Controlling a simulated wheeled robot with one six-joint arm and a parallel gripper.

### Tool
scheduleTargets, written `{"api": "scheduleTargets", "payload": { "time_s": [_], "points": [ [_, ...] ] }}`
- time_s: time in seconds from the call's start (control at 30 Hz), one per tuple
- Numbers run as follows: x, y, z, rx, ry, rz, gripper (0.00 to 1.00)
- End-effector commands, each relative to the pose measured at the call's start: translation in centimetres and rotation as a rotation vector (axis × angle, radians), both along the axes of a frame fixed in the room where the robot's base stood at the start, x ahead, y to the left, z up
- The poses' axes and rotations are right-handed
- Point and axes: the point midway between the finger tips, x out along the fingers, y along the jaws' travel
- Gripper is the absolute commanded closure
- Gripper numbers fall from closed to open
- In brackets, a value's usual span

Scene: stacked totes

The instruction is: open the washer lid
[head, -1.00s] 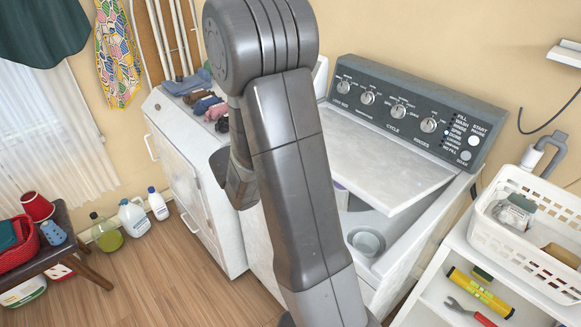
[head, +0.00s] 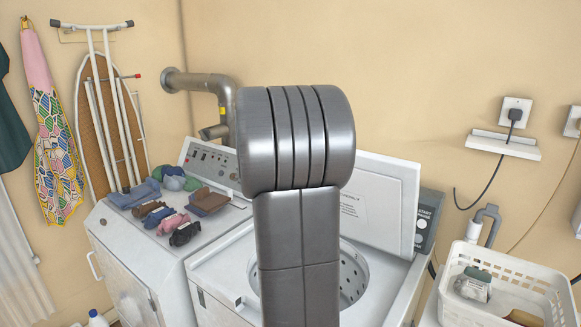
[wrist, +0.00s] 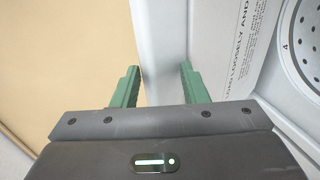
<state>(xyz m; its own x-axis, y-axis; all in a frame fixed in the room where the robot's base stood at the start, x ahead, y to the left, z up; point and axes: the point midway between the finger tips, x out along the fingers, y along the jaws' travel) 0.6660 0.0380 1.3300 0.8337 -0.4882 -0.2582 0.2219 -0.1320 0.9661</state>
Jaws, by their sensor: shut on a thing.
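The washer lid (head: 392,205) is a white panel standing up steeply at the back of the washer (head: 212,280), in front of its control panel. The round tub opening (head: 353,278) is uncovered. My arm hides the left part of the lid and my gripper in the head view. In the wrist view my gripper (wrist: 160,72) has its green fingers on either side of the lid's edge (wrist: 163,40) and is shut on it. Printed text shows on the lid's inner face (wrist: 212,35), with the perforated tub (wrist: 308,45) to its right.
A white machine (head: 130,265) with folded clothes (head: 172,215) on top stands left of the washer. A white basket (head: 515,275) is at the right. A metal pipe (head: 205,84) juts from the wall behind. The wall above the lid is clear.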

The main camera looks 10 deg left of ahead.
Motion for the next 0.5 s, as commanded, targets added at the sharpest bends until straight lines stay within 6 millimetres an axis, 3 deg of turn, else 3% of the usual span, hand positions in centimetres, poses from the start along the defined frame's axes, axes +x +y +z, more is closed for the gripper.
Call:
{"api": "scheduleTargets", "payload": {
  "time_s": [0.2, 0.5],
  "points": [
    [3.9, -2.3, 2.0, 0.047, 0.075, -0.005, 1.0],
    [8.0, -4.8, 3.5, 0.1, 0.174, -0.006, 1.0]
  ]
}}
